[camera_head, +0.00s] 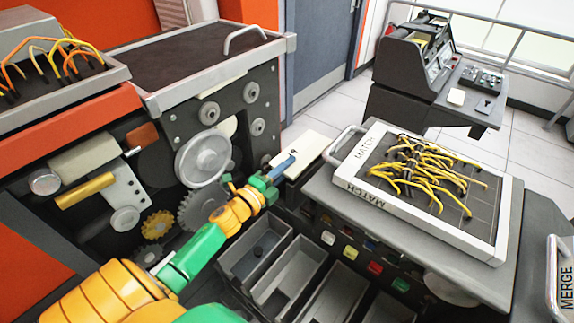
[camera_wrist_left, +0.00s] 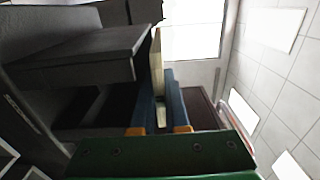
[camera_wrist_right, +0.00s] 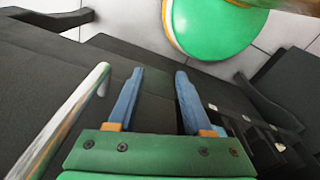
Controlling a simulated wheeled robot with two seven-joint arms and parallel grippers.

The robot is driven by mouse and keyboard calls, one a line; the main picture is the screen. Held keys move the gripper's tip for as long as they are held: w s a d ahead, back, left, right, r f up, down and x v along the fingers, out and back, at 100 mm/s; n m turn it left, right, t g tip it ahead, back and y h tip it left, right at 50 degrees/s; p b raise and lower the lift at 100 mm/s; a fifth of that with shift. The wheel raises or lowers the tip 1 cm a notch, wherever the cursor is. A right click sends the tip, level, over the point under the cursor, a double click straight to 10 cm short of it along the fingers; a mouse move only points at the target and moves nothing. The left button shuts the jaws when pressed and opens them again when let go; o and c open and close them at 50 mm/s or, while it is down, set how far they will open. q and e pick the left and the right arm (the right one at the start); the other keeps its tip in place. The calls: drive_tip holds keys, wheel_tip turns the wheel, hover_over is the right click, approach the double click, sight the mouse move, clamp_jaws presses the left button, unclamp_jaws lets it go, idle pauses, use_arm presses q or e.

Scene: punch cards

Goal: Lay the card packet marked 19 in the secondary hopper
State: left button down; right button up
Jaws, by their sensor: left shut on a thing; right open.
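A cream card packet (camera_head: 304,153) is held between the blue fingers of my left gripper (camera_head: 284,166), above the front of the dark machine. The packet also shows edge-on in the left wrist view (camera_wrist_left: 157,75) between the fingers (camera_wrist_left: 163,108). No number can be read on it. My right gripper (camera_wrist_right: 160,76) is open and empty over a dark grey surface, and it is out of the head view.
Several grey open bins (camera_head: 278,276) lie below and right of my left arm. The MATCH panel (camera_head: 344,178) with yellow wires stands to the right, and a MERGE panel (camera_head: 553,290) at the right edge. A metal rail (camera_wrist_right: 62,122) runs beside my right gripper.

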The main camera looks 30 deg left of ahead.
idle(0.4)
use_arm(q)
drive_tip(key=shift+f, duration=0.1)
wheel_tip(320, 180, down, 8)
drive_tip(key=b, duration=0.7)
drive_tip(key=shift+f+b, duration=0.1)
drive_tip(key=shift+b, duration=0.25)
drive_tip(key=c, duration=0.8)
unclamp_jaws()
drive_tip(key=shift+c, duration=0.2)
